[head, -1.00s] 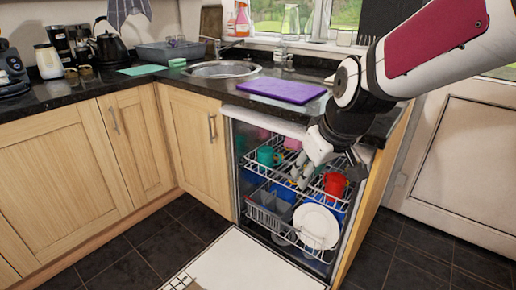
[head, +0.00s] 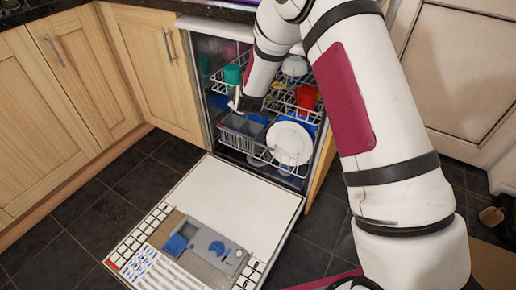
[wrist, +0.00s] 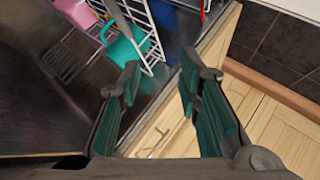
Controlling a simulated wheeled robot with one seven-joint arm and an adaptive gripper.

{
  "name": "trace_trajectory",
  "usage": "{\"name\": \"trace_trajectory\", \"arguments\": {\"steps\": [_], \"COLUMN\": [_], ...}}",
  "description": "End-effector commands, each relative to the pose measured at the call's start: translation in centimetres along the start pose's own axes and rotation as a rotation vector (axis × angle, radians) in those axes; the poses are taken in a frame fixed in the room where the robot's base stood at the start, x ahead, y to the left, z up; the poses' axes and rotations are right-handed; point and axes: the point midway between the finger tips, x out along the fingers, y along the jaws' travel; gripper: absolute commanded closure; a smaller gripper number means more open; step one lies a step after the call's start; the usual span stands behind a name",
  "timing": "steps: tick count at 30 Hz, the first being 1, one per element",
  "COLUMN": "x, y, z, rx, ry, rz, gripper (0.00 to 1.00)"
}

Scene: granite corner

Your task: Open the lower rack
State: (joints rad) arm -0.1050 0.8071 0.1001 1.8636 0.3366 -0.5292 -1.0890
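The dishwasher (head: 206,85) is open, with its door (head: 225,190) folded down flat. The lower rack (head: 262,155) is inside the tub and holds a white plate (head: 288,143) and a grey cutlery basket (head: 240,130). The upper rack (head: 217,84) above it holds a teal mug (head: 232,74) and a red mug (head: 306,97). My gripper (head: 238,102) is at the dishwasher opening, above the cutlery basket, apart from the lower rack's front as far as I can tell. In the wrist view my gripper (wrist: 158,88) has its two fingers spread with nothing between them. My arm hides part of the upper rack.
The teal mug (wrist: 122,50) and a pink mug (wrist: 76,12) are close by in the wrist view. The open door bears a detergent dispenser (head: 205,245). Wooden cabinets (head: 150,60) stand at the left. The dark tiled floor (head: 80,225) left of the door is clear.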

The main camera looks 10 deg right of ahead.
Motion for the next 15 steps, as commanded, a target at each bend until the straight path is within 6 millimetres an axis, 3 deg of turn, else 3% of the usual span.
{"name": "trace_trajectory", "arguments": {"steps": [1, 6, 15], "x": [1.8, 6.3, 11.8], "y": [-1.3, -4.3, -10.4], "z": [1.2, 4.4, 11.8], "rx": [-0.023, -0.108, -0.278], "ry": [0.000, 0.003, -0.034], "rz": [0.019, 0.115, 0.293], "gripper": [0.68, 0.68, 0.68]}}
